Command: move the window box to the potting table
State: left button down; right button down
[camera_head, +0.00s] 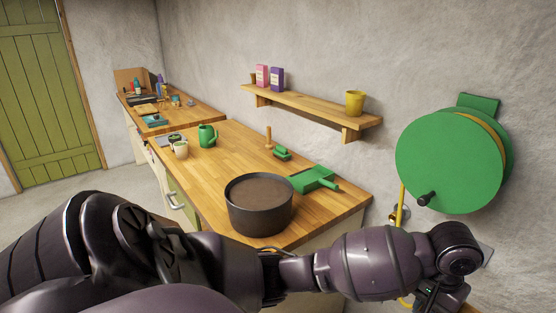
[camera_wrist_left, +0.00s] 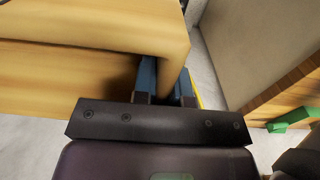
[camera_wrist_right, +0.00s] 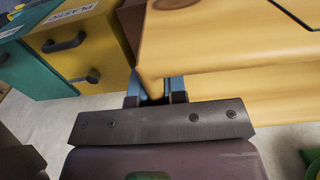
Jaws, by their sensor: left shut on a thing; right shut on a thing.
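The window box, a pale yellow wooden box (camera_wrist_left: 70,65), fills the left of the left wrist view. My left gripper (camera_wrist_left: 167,85) is shut on its end. It also shows in the right wrist view (camera_wrist_right: 230,50), where my right gripper (camera_wrist_right: 155,88) is shut on its left end. In the head view only a small wooden sliver (camera_head: 472,309) shows at the bottom edge; the grippers and the rest of the box are hidden or out of frame. The potting table (camera_head: 225,160) appears to be the nearer wooden-topped table, beyond my arm.
A dark round pot (camera_head: 258,225), green dustpan (camera_head: 315,180) and green watering can (camera_head: 207,136) stand on the table. A green hose reel (camera_head: 450,160) hangs on the right wall. Yellow (camera_wrist_right: 80,45) and teal (camera_wrist_right: 35,70) bins stand near my right gripper.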

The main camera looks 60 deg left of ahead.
aim_at(205, 182)
jog(key=k+j, duration=0.15)
jog(key=j, duration=0.2)
jog(key=k+j, duration=0.15)
jog(key=j, duration=0.25)
jog(key=k+j, duration=0.2)
jog(key=j, duration=0.15)
jog(key=k+j, duration=0.15)
jog(key=j, duration=0.25)
jog(key=k+j, duration=0.15)
jog(key=j, duration=0.8)
jog(key=k+j, duration=0.1)
jog(key=j, duration=0.5)
